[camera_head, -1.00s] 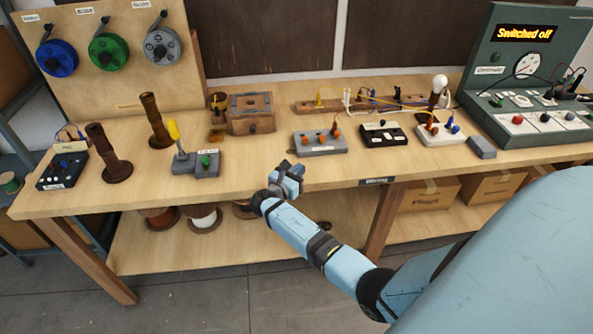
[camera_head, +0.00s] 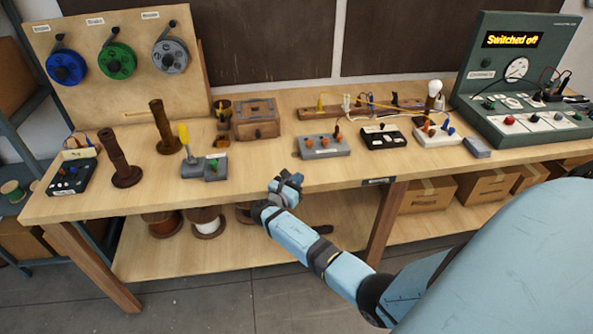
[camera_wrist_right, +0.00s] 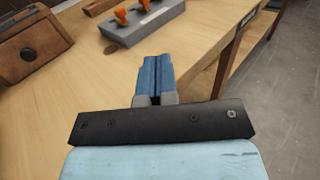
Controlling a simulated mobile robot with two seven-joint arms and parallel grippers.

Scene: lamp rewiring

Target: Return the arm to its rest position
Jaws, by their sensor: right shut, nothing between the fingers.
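My right arm comes in from the lower right in the head view. Its gripper (camera_head: 289,182) is at the front edge of the workbench (camera_head: 240,188), with nothing in it. In the right wrist view the blue fingers (camera_wrist_right: 153,78) are together and empty, with the bench top and its front edge beyond them. My left gripper does not show in any view.
A grey switch box (camera_head: 322,146) stands behind the gripper, a black box (camera_head: 383,136) to its right. A wooden box (camera_head: 256,118) and a grey block with a yellow lever (camera_head: 203,166) stand to the left. The tester (camera_head: 520,85) reads "Switched off".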

